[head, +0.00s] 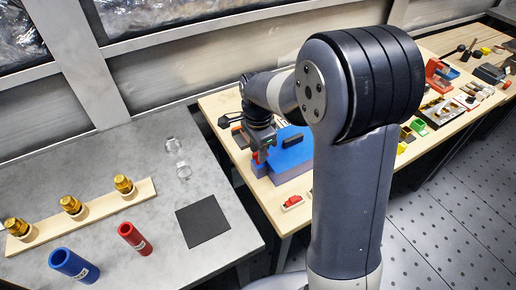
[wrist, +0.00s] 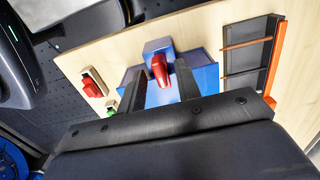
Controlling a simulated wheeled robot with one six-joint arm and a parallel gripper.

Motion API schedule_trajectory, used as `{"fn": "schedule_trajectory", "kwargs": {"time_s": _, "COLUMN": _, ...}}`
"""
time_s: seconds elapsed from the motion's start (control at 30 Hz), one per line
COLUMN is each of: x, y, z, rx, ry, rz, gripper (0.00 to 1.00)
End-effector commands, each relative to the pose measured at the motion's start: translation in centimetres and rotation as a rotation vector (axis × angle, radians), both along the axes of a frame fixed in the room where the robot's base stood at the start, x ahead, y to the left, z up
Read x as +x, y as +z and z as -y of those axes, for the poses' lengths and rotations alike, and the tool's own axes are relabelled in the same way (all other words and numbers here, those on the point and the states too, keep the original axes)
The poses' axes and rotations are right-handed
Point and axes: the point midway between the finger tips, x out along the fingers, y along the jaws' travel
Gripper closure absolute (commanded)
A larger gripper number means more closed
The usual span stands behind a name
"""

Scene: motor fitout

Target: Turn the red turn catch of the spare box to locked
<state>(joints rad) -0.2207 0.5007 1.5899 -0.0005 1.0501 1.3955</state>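The spare box is a blue box (head: 288,162) on the wooden bench, partly hidden behind my arm in the head view. It also shows in the wrist view (wrist: 205,78). In the wrist view the red turn catch (wrist: 160,70) stands on a blue block at the box. My gripper (wrist: 162,84) is open, with its two dark fingers apart. The red catch shows in the gap between them, and I cannot tell whether either finger touches it. In the head view my gripper (head: 262,150) is at the left side of the box.
A red switch on a pale plate (wrist: 92,84) is beside the box; it also shows in the head view (head: 292,202). A dark rack with an orange edge (wrist: 250,55) lies on the other side. The grey table (head: 130,225) holds brass fittings and blue and red tubes.

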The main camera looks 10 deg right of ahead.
Motion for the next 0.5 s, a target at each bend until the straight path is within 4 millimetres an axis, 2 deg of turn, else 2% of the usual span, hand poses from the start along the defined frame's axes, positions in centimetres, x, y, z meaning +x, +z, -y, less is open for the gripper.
{"fn": "schedule_trajectory", "kwargs": {"time_s": 0.27, "x": 0.0, "y": 0.5, "z": 0.0, "rx": 0.001, "ry": 0.0, "rz": 0.002, "gripper": 0.68}}
{"fn": "schedule_trajectory", "kwargs": {"time_s": 0.37, "x": 0.1, "y": 1.9, "z": 0.0, "rx": 0.001, "ry": 0.0, "rz": 0.005, "gripper": 0.68}}
{"fn": "schedule_trajectory", "kwargs": {"time_s": 0.5, "x": 0.1, "y": 4.7, "z": 0.0, "rx": 0.001, "ry": 0.0, "rz": 0.005, "gripper": 0.68}}
